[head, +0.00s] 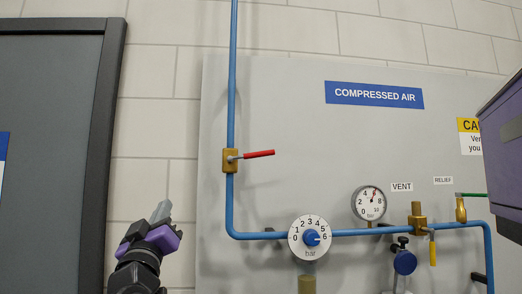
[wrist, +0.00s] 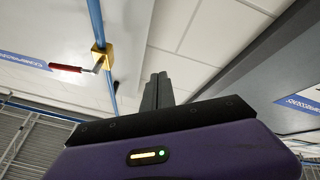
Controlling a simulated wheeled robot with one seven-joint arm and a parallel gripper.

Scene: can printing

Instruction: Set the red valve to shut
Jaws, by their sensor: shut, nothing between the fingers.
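The red valve has a red lever (head: 260,154) on a brass body (head: 230,160), set in the vertical blue pipe on the panel. The lever points right, across the pipe, tilted slightly up at its tip. In the wrist view the red handle (wrist: 66,68) and brass body (wrist: 102,56) show at upper left. My gripper (head: 161,211) is at lower left in the head view, left of and below the valve, apart from it. Its fingers also show in the wrist view (wrist: 157,92), shut together and empty.
A regulator dial (head: 310,238), a pressure gauge (head: 369,203), a yellow-handled vent valve (head: 432,250) and a green-handled relief valve (head: 470,195) sit along the lower blue pipe (head: 365,232). A dark door frame (head: 108,120) stands at left.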

